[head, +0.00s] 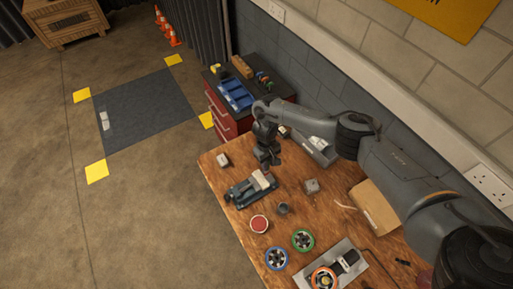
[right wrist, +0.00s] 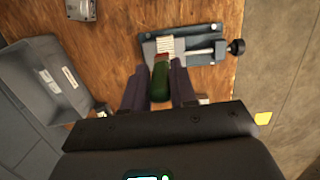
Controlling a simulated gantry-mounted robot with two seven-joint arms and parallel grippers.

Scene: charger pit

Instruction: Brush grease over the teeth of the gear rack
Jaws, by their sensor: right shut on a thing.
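My right gripper (head: 267,158) is shut on a brush with a green handle (right wrist: 161,82), as the right wrist view shows. The handle ends in a small reddish-brown part (right wrist: 160,57) toward the vise; I cannot make out the bristles clearly. A blue-grey vise (head: 239,194) lies on the workbench, and it also shows in the right wrist view (right wrist: 205,44). A pale ribbed piece (right wrist: 166,45), which looks like the gear rack, sits in it. The brush's front end overlaps the rack's near edge in that view; I cannot tell whether they touch. My left gripper is not in view.
On the wooden workbench (head: 228,178) are a red round tin (head: 259,224), a dark cup (head: 283,208), a small metal block (head: 312,186), several coloured wheels and a cardboard box (head: 376,207). A grey tray (head: 318,150) stands by the wall. A red tool cabinet (head: 222,115) adjoins the bench.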

